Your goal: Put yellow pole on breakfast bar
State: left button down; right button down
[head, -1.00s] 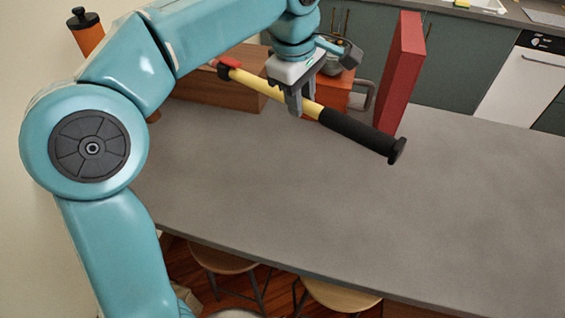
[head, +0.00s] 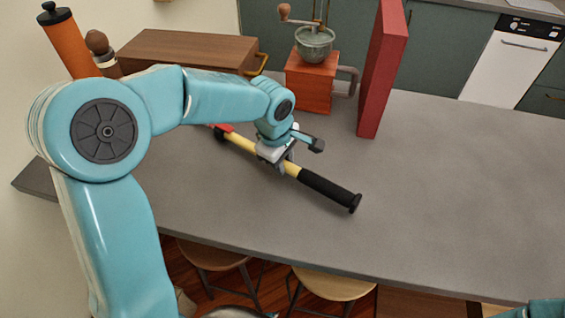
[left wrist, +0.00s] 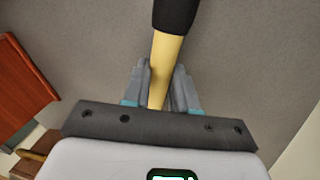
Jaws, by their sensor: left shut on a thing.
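The yellow pole (head: 291,169) has a black grip at its right end and a red part at its left end. My left gripper (head: 281,164) is shut on its yellow middle. The pole lies low over the grey breakfast bar (head: 430,190); I cannot tell for sure whether it touches the top. In the left wrist view the yellow shaft (left wrist: 165,65) runs between the two grey fingers (left wrist: 162,85), with the black grip at the top. My right gripper is not in view; a bit of my teal right arm shows at the lower right corner.
A brown wooden box (head: 185,50), a grinder (head: 312,75) and an upright red slab (head: 384,70) stand along the bar's back. An orange cylinder (head: 68,42) stands at the left. Stools (head: 335,283) are below the front edge. The bar's right side is clear.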

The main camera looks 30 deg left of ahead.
pick_arm(q)
jog(key=shift+f, duration=0.6)
jog(key=shift+f, duration=0.1)
jog(key=c, duration=0.9)
grip_release()
notch_tip(320, 180, up, 12)
jog(key=s, duration=0.2)
jog(key=shift+s, duration=0.2)
